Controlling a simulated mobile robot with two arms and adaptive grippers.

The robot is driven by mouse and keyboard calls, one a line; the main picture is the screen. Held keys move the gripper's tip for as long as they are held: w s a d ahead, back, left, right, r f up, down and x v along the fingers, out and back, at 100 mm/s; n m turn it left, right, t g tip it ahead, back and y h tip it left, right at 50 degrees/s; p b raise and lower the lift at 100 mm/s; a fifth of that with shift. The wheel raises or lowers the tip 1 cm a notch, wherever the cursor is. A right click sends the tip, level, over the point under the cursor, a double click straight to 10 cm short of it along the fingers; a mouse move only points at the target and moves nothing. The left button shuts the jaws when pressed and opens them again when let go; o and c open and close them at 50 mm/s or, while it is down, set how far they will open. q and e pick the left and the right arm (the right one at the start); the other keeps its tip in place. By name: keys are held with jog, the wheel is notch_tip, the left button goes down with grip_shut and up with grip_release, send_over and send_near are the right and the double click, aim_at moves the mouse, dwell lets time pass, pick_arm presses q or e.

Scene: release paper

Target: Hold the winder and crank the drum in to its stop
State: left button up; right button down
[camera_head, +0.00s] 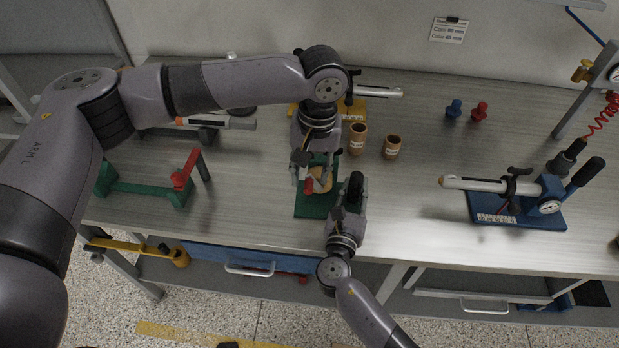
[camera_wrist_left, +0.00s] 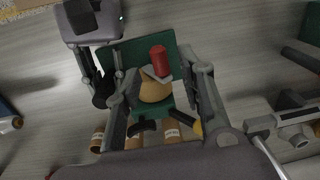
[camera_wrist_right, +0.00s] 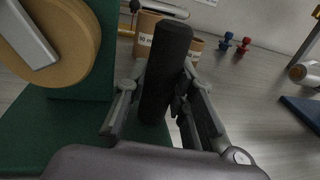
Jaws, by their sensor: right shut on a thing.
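The winder has a green base (camera_head: 314,209), which also shows in the left wrist view (camera_wrist_left: 182,58). It carries a tan drum (camera_head: 322,178), seen close up in the right wrist view (camera_wrist_right: 75,55), and a small red part (camera_wrist_left: 159,60). My left gripper (camera_head: 307,172) is over the winder from above, its fingers spread on either side of the drum (camera_wrist_left: 155,91). Whether they touch it I cannot tell.
A blue gauge device (camera_head: 520,205) is at the right, and blue and red pegs (camera_head: 453,109) are at the back. A green stand with a red arm (camera_head: 150,188) is at the left.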

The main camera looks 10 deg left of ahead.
aim_at(317, 185)
pick_arm(q)
jog(key=shift+a+f, duration=0.1)
jog(key=shift+f, duration=1.35)
grip_shut()
